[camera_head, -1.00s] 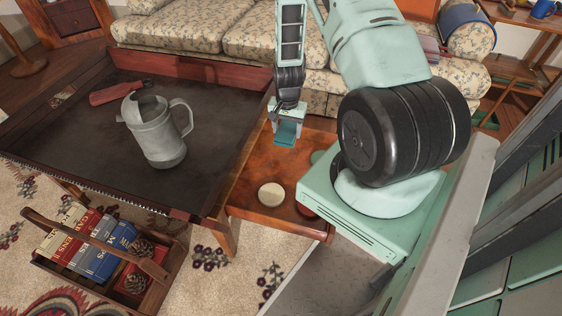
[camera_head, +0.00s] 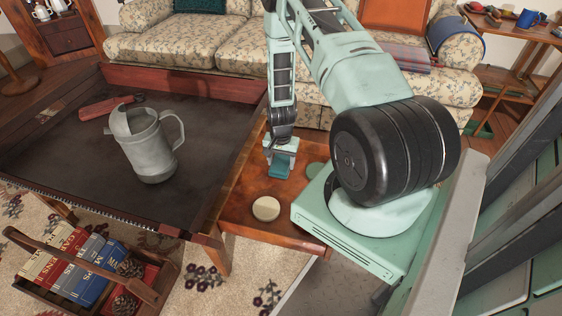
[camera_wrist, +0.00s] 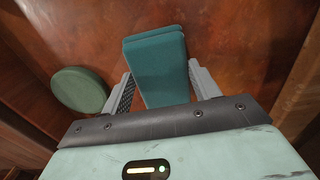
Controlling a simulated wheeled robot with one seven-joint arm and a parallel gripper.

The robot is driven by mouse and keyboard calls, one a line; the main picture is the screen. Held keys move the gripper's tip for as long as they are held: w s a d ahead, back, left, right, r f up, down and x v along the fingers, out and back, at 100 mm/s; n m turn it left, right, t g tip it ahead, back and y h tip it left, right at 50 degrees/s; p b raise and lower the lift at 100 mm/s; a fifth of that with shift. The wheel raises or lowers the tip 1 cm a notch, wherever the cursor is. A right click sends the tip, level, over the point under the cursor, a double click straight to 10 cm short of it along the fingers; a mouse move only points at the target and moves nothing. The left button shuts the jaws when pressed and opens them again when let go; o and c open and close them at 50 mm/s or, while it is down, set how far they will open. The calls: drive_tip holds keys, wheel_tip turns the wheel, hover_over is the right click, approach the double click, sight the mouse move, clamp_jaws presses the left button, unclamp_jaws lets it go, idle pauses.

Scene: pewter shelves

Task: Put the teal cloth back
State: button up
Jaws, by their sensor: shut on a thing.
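My gripper (camera_head: 281,148) is low over the reddish-brown wooden side table (camera_head: 240,197). It points down and is shut on the folded teal cloth (camera_head: 280,171). In the wrist view the cloth (camera_wrist: 155,62) is a thick folded pad between the two grey fingers of my gripper (camera_wrist: 161,80). Its far end sticks out beyond the fingertips over the wood. I cannot tell whether the cloth touches the tabletop.
A round green disc (camera_wrist: 80,89) lies left of the cloth in the wrist view. A cream disc (camera_head: 266,209) lies on the side table's near part. A dark table (camera_head: 60,135) with a metal pitcher (camera_head: 148,150) stands left. A floral sofa (camera_head: 225,45) is behind.

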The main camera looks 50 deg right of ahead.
sight(281, 163)
drive_tip(key=shift+f, duration=0.15)
drive_tip(key=o, duration=0.9)
drive_tip(key=shift+o, duration=0.2)
wheel_tip(281, 163, up, 12)
drive_tip(key=p, duration=0.4)
